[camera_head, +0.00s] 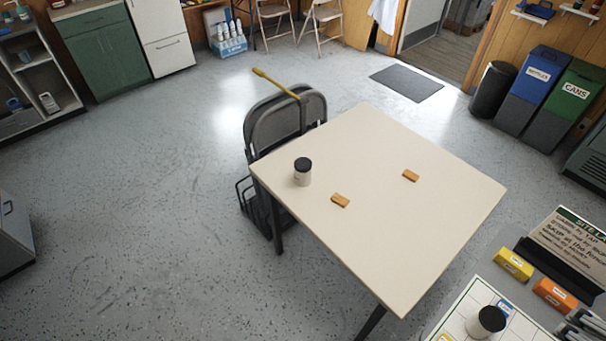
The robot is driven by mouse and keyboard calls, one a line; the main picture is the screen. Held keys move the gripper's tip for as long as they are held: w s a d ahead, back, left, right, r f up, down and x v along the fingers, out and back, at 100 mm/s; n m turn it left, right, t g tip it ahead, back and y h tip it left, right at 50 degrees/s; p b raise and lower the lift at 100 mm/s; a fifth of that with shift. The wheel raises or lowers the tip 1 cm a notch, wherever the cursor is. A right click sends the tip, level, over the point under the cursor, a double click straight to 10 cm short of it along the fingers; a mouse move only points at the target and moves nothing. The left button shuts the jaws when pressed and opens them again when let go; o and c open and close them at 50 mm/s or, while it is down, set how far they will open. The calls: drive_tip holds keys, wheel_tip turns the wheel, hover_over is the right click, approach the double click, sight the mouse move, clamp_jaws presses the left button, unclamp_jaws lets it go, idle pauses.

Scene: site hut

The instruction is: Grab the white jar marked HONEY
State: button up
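A white jar with a black lid (302,178) stands upright near the left corner of the cream table. A second white jar with a black lid (484,326) stands at the bottom right on a white gridded surface. The marking on either jar is too small or turned away to read, so I cannot tell which one says HONEY. My gripper is not in view.
The cream table (400,235) also holds two small orange-brown blocks (340,201). A folding chair (275,128) with a yellow-handled tool stands against its far left edge. Yellow (513,264) and orange (554,294) boxes and a lettered sign (570,248) crowd the lower right.

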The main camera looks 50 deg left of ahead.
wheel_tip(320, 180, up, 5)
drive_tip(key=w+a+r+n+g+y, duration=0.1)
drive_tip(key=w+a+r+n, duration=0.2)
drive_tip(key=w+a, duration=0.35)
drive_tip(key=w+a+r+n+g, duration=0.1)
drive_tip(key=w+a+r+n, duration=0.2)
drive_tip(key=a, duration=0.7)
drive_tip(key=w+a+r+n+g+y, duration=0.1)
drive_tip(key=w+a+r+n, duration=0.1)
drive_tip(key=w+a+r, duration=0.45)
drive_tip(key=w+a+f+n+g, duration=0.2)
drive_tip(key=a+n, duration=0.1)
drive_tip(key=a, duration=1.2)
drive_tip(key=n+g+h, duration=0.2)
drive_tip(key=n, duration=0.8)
hover_over(304, 163)
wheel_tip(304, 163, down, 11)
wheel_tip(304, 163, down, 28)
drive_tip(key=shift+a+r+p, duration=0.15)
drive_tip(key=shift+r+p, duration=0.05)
drive_tip(key=shift+p, duration=0.1)
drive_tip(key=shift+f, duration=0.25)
